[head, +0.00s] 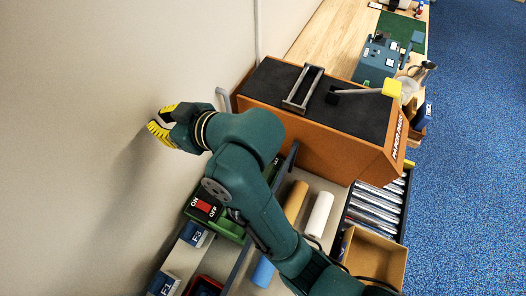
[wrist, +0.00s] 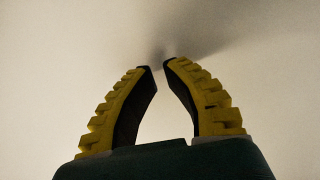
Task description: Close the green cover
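A green box (head: 229,228) with a red ON/OFF switch (head: 204,206) on its face stands at the lower middle of the head view. My arm hides its right part. I cannot tell which part of it is the green cover, or how far a cover stands open. My gripper (head: 157,120) is up and to the left of the box, in front of the pale wall, away from the box. In the wrist view the two yellow-and-black fingers (wrist: 160,67) stand apart with an empty gap between them and only plain wall beyond.
An orange machine (head: 335,148) with a dark top stands right of my arm. A tan roll (head: 295,201) and a white roll (head: 319,214) lie below it. Labelled blue boxes (head: 194,235) stand lower left. A cardboard box (head: 374,258) is lower right. The blue floor (head: 470,150) is clear.

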